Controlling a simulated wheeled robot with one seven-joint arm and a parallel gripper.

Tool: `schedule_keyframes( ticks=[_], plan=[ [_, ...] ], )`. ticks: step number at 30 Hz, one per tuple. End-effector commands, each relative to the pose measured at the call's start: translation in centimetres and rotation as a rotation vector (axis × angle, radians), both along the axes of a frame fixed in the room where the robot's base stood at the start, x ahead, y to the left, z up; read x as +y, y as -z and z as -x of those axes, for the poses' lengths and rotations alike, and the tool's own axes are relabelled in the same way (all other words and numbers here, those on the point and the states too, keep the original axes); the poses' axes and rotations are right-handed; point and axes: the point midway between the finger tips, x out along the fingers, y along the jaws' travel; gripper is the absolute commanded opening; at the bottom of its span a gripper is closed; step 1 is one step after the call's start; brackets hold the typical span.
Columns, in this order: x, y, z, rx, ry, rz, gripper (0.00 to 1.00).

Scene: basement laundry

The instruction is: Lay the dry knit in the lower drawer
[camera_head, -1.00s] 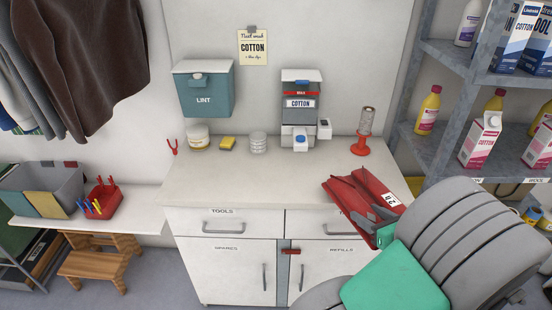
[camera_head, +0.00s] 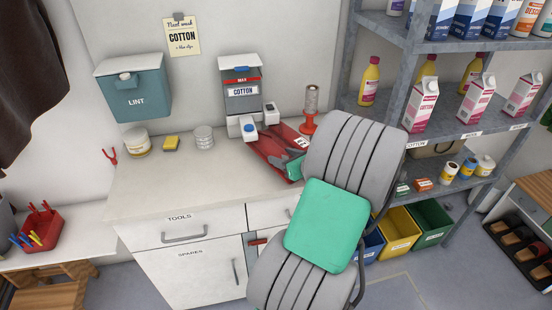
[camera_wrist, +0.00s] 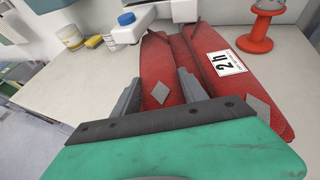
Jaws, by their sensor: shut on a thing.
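A red folded knit (camera_head: 268,151) with grey diamonds and a white "2 h" tag is at the counter's back, below the cotton dispenser. It fills the middle of the wrist view (camera_wrist: 160,62). My gripper (camera_wrist: 158,88) is shut on it, with one finger along each side of the near part. In the head view my arm hides much of the gripper and the knit's near end. I cannot tell whether the knit rests on the counter. I see no drawer labelled as the lower one. A drawer marked TOOLS (camera_head: 188,227) is shut.
The cotton dispenser (camera_head: 241,90) and an orange stand (camera_head: 308,124) are close to the knit. A shelf unit (camera_head: 450,130) with bottles and cartons stands right, with coloured bins (camera_head: 398,229) below.

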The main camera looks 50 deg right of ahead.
Motion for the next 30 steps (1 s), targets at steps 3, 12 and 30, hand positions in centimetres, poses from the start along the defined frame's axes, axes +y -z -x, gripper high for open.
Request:
schedule_keyframes(
  ticks=[3, 12, 30],
  plan=[
    [-0.3, -0.2, -2.0, -0.002, -0.004, 0.002, 0.0],
    [-0.7, 1.9, -3.3, 0.0, 0.001, -0.004, 0.0],
    [-0.7, 3.7, -3.2, 0.0, 0.0, 0.001, 0.66]
  ],
)
